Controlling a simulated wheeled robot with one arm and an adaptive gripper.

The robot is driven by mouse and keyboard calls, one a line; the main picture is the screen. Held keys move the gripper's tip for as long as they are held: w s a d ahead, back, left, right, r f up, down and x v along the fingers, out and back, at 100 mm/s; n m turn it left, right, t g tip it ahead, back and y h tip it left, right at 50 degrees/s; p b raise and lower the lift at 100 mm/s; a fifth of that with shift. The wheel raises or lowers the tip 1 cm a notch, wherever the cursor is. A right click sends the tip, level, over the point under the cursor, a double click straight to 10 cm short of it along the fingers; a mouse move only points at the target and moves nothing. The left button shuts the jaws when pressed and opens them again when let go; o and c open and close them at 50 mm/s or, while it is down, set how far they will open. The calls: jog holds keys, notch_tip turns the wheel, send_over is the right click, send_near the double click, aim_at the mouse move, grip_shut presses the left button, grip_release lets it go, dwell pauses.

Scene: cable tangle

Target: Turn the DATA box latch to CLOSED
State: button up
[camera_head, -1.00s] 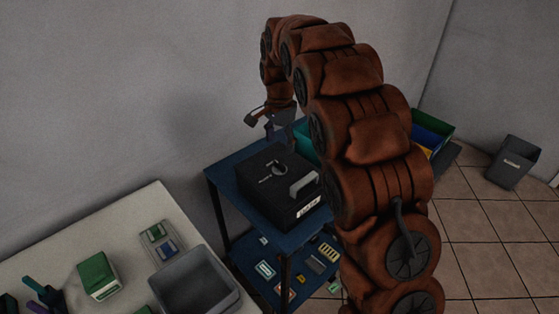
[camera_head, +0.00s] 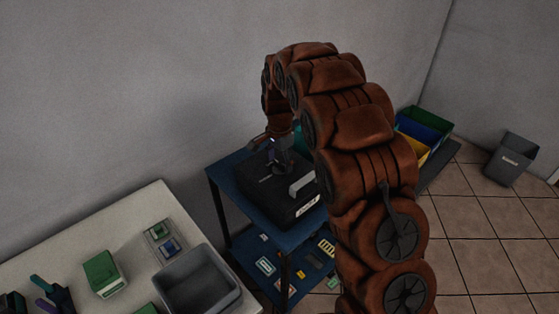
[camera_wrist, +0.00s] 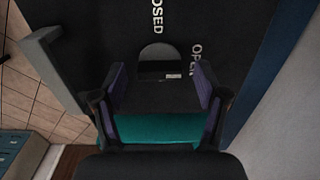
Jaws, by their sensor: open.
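The black DATA box (camera_head: 255,200) sits on the blue cart's top, with a grey handle (camera_head: 302,185) and a white label on its front. My gripper (camera_head: 282,168) is over its lid and hides the latch in the head view. In the wrist view the latch (camera_wrist: 157,55), a round grey disc with a dark bar across it, lies between the two open fingers of my gripper (camera_wrist: 160,78). I see no clear finger contact with it. The lid reads "OPEN" near the right finger and a cut-off "OSED" above the latch. The handle also shows in the wrist view (camera_wrist: 48,62).
The blue cart (camera_head: 222,172) has small parts on its lower shelf. A teal thing (camera_wrist: 155,130) shows beyond the box. A white table (camera_head: 60,255) with a grey bin (camera_head: 200,285) stands at left. The wall is close behind the cart.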

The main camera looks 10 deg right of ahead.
jog(key=c, duration=1.2)
jog(key=shift+o, duration=0.2)
jog(key=shift+f+n+b, duration=0.1)
jog(key=shift+n+b, duration=0.2)
jog(key=shift+b, duration=0.2)
jog(key=n+b, duration=0.2)
jog(key=b, duration=0.1)
jog(key=shift+f+n, duration=0.2)
jog(key=shift+n, duration=0.2)
jog(key=n+b, duration=0.3)
jog(key=n, duration=0.1)
jog(key=shift+r+n+b, duration=0.1)
jog(key=shift+n+b, duration=0.2)
jog(key=shift+b, duration=0.1)
jog(key=n+b, duration=0.2)
jog(key=n, duration=0.3)
jog(key=shift+r+b, duration=0.1)
jog(key=shift+b, duration=0.25)
jog(key=shift+r+n+b, duration=0.1)
jog(key=shift+n+b, duration=0.45)
jog(key=shift+n, duration=1.85)
